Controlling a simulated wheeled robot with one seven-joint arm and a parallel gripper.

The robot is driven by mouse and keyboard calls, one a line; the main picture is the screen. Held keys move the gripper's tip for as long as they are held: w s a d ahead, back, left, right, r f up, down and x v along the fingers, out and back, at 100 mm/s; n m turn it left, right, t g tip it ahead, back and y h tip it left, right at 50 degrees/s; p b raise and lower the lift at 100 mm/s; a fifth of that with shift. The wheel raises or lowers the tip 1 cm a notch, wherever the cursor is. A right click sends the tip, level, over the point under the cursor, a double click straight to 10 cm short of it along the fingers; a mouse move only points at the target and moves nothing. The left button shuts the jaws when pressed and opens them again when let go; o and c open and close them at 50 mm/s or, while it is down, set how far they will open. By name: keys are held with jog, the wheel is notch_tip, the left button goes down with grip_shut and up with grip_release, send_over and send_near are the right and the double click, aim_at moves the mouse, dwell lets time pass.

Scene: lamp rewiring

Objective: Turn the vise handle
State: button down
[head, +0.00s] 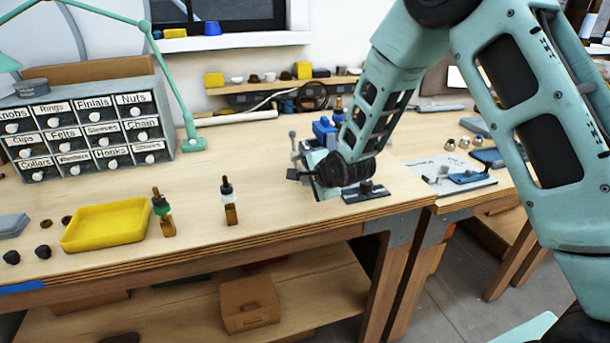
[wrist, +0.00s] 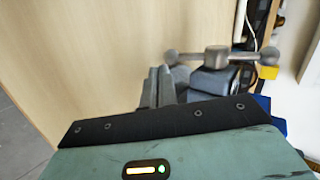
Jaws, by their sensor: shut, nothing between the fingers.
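In the wrist view, the handle (wrist: 238,54) is a grey bar with ball ends through a round hub, lying roughly across the picture beyond my fingers.
A labelled drawer cabinet (head: 88,130) and green lamp arm (head: 175,95) are farther back. A dark flat part (head: 366,192) lies right of my wrist. Bare bench lies between the bottles and vise.

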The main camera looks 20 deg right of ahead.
jog(key=shift+w+a+f, duration=0.15)
jog(key=shift+w+f, duration=0.05)
jog(key=shift+w, duration=0.65)
jog(key=f+b, duration=0.1)
jog(key=b, duration=0.1)
jog(key=shift+w+f+t+b, duration=0.1)
jog(key=shift+t+b, duration=0.3)
jog(key=shift+w+t+b, duration=0.1)
jog(key=shift+t+b, duration=0.2)
jog(key=shift+b, duration=0.4)
jog(key=shift+r, duration=0.2)
